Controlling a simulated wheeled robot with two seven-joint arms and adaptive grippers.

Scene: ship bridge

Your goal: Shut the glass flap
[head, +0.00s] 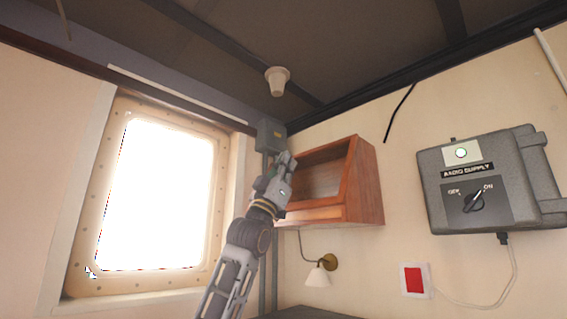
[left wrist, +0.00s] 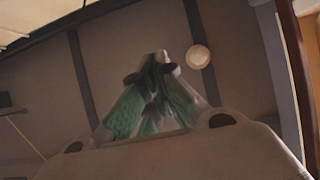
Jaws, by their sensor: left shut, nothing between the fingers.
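A small wooden wall cabinet (head: 365,185) hangs in the corner right of the window in the head view. Its inside shows through the slanted front. I cannot make out the glass flap clearly, nor tell its angle. My left gripper (head: 286,160) is raised at the cabinet's left front side and hides part of it. Its fingers are together with nothing between them. I cannot tell whether it touches the cabinet. In the left wrist view the shut fingers (left wrist: 158,62) point up towards the dark ceiling. My right gripper is in neither view.
A bright window (head: 160,195) is at the left. A grey radio supply box (head: 490,180) is on the right wall. A wall lamp (head: 318,275) hangs below the cabinet, and a grey junction box (head: 271,134) sits behind the gripper. A ceiling fitting (head: 277,80) hangs above.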

